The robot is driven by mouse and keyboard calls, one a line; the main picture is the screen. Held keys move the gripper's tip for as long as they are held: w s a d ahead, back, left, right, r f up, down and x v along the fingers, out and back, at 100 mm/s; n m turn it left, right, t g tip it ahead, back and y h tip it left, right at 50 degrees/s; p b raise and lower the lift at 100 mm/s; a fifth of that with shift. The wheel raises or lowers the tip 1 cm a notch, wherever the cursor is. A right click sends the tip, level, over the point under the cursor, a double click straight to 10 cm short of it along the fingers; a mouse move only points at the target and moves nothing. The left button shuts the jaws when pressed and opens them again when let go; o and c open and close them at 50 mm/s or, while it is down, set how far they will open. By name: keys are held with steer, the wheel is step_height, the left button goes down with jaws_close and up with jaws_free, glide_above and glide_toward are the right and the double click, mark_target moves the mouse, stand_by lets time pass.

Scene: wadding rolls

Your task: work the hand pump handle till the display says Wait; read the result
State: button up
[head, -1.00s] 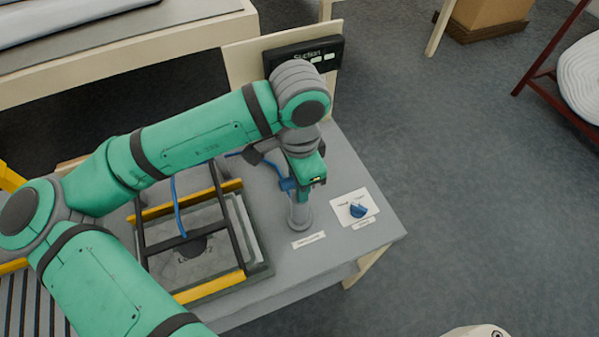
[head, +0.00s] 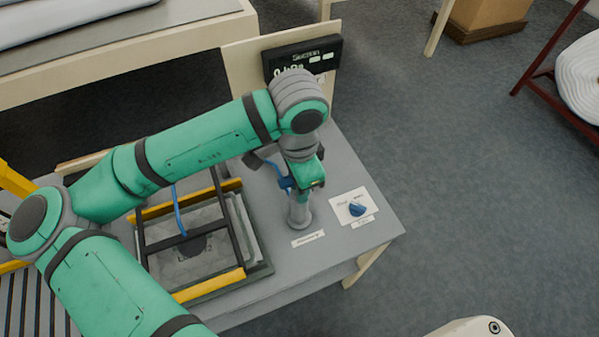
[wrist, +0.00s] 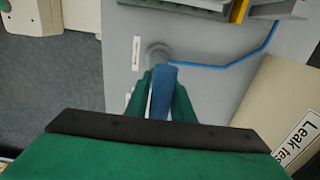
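The hand pump (head: 299,217) is a grey upright cylinder on the grey bench. Its blue handle (wrist: 160,92) lies between the two green fingers of my gripper (wrist: 162,82) in the wrist view, which look closed on it. In the head view my gripper (head: 303,192) is at the pump's top, pointing down. The dark display (head: 320,52) stands behind the bench with "Suction" at its top. A partial reading like "0 kPa" shows below; my arm hides the rest, and no "Wait" is readable.
A blue knob (head: 357,209) sits on a white labelled plate right of the pump. A frame with yellow bars (head: 210,284) stands left, with a blue hose (head: 179,212). A "Leak test" board (wrist: 285,115) shows in the wrist view.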

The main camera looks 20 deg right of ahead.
steer(key=shift+s+f, duration=0.15)
steer(key=shift+f, duration=0.6)
steer(key=shift+r, duration=0.1)
steer(key=shift+w+r, duration=0.2)
steer(key=shift+r, duration=4.75)
steer(key=shift+s, duration=0.15)
